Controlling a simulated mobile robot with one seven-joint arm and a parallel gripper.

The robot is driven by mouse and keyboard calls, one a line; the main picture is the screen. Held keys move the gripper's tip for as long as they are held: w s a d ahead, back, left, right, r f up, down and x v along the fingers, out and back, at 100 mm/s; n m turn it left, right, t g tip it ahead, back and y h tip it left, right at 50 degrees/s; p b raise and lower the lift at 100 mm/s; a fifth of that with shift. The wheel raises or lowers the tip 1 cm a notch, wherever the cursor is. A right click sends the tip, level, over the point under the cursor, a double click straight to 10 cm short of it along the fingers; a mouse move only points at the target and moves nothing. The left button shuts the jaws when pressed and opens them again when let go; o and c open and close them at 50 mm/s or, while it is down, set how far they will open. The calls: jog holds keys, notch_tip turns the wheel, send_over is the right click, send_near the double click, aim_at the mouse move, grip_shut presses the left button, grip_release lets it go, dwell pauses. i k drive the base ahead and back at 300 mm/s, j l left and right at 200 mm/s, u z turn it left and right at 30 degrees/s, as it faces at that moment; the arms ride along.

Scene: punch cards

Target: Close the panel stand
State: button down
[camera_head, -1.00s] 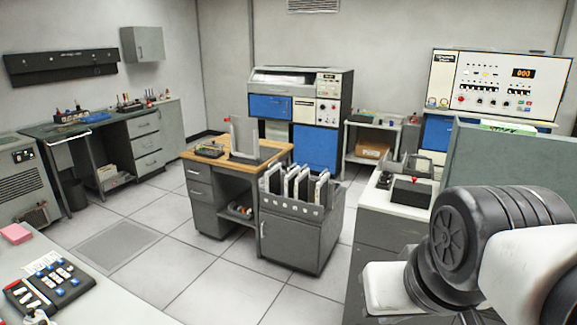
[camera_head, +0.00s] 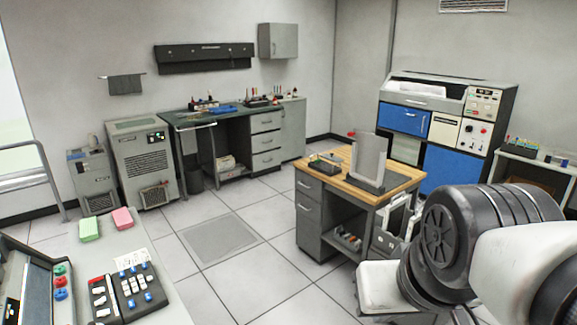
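What looks like the panel stand (camera_head: 369,162) is a grey upright plate on a dark base, standing on the wooden-topped desk (camera_head: 405,178) right of centre. Two grey leaves seem to show, but I cannot tell how far apart they are. My arm fills the lower right and stands between the camera and part of the desk's right side. The fingers of my gripper are not visible, so the gripper is out of view. It is not seen touching the stand.
A control console (camera_head: 132,289) is at the lower left, with a green block (camera_head: 89,229) and pink block (camera_head: 122,218) behind it. A workbench (camera_head: 228,116) lines the back wall. A blue-panelled machine (camera_head: 440,125) stands behind the desk. Tiled floor left of the desk is clear.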

aim_at(369, 154)
jog(key=i, duration=0.8)
jog(key=i+j+z, duration=0.1)
jog(key=i, duration=0.65)
jog(key=i+l+u, duration=0.1)
jog(key=i, duration=0.4)
jog(key=i+l+u, duration=0.1)
jog(key=i, duration=0.4)
jog(key=i+l+u, duration=0.15)
jog(key=i+l, duration=0.2)
jog(key=i, duration=0.15)
